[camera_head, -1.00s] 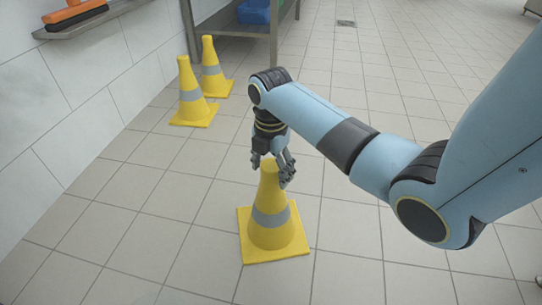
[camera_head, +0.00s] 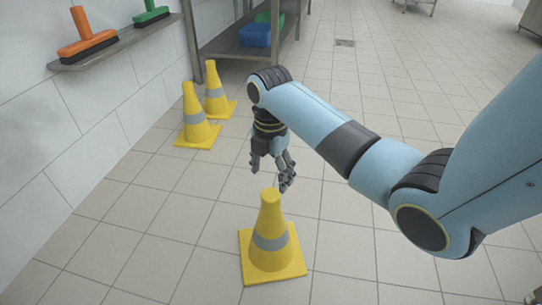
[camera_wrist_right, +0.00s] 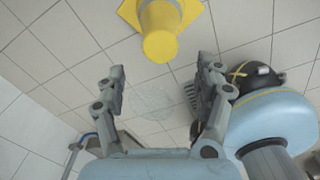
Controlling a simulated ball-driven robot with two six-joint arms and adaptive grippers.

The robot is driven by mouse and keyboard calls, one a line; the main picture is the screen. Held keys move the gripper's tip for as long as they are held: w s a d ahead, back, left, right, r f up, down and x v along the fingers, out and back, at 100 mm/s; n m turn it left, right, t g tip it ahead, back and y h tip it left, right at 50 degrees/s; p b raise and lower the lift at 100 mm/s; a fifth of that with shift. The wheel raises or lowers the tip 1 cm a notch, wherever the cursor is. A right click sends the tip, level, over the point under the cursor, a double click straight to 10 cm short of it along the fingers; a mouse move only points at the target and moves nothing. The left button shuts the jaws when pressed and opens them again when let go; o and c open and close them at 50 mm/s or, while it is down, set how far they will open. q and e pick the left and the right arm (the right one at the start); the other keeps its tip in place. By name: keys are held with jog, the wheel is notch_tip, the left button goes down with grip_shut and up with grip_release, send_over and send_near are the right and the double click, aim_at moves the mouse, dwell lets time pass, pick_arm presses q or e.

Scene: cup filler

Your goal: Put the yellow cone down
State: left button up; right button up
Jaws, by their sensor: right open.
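A yellow cone (camera_head: 271,243) with a grey band stands upright on the tiled floor in the head view. My right gripper (camera_head: 271,184) is open and empty, above and slightly behind the cone's top, apart from it. In the right wrist view, the open fingers of the right gripper (camera_wrist_right: 160,80) frame bare floor, and the yellow cone (camera_wrist_right: 160,32) shows at the top beyond the fingertips. My left gripper is in neither view.
Two more yellow cones stand by the left wall, a nearer one (camera_head: 194,120) and a farther one (camera_head: 214,92). A metal shelf unit (camera_head: 238,48) with a blue crate (camera_head: 256,36) stands behind. A wall shelf (camera_head: 115,45) holds brushes. Floor to the right is clear.

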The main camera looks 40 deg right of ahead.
notch_tip(320, 180, up, 2)
jog(key=shift+p, duration=0.45)
jog(key=s+a+m+t, duration=0.2)
jog(key=s+a+m, duration=0.1)
jog(key=s+m, duration=1.05)
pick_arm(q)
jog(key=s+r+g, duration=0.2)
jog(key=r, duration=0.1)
pick_arm(e)
jog(key=s+a+r+m, duration=0.1)
jog(key=s+r+m, duration=0.2)
jog(key=s, duration=0.3)
jog(key=s+a+r+m+t, duration=0.1)
jog(key=s+r+m, duration=0.2)
jog(key=s, duration=0.4)
jog(key=shift+r+m, duration=0.25)
jog(key=shift+m, duration=0.3)
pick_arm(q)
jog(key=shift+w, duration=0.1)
pick_arm(e)
jog(key=shift+s, duration=0.1)
